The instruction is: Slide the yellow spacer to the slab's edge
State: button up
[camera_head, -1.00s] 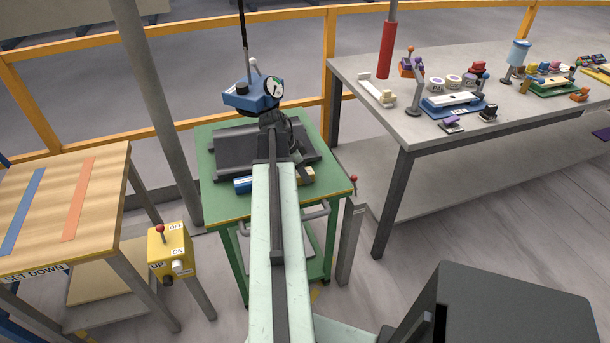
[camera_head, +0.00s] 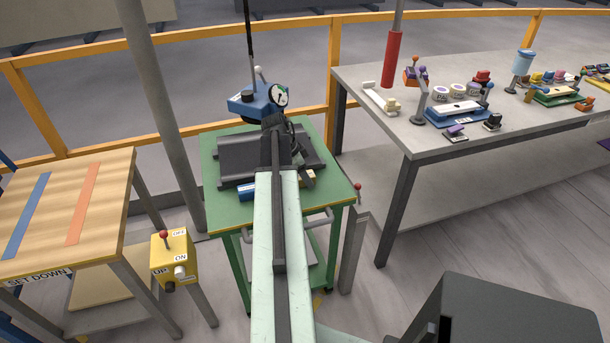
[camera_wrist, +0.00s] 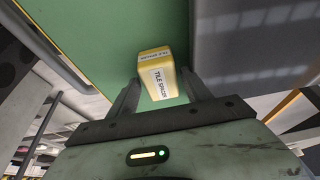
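The yellow spacer (camera_wrist: 159,76), with white labels reading TILE SPACER, is in the wrist view between and slightly beyond my fingertips. My gripper (camera_wrist: 158,84) is open, with one finger on each side of the spacer and narrow gaps showing; contact is not clear. In the head view, a small yellow piece (camera_head: 310,175), apparently the spacer, shows beside my gripper (camera_head: 303,166); my arm hides part of that area. The dark grey slab (camera_head: 236,155) lies on the green table (camera_head: 222,208); its grey surface (camera_wrist: 245,45) is right of the spacer in the wrist view.
A blue block (camera_head: 247,189) lies at the slab's near side. A blue dial gauge device (camera_head: 257,101) stands behind the slab. A yellow switch box (camera_head: 173,260) and wooden set-down table (camera_head: 105,215) are left. A grey workbench (camera_head: 400,128) with several tools is right.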

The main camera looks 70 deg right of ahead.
jog(key=shift+w, duration=0.1)
jog(key=p+v, duration=0.7)
jog(key=shift+d+r, duration=0.1)
jog(key=shift+r, duration=0.15)
jog(key=shift+a+r, duration=0.2)
jog(key=shift+r, duration=0.05)
jog(key=shift+f, duration=0.1)
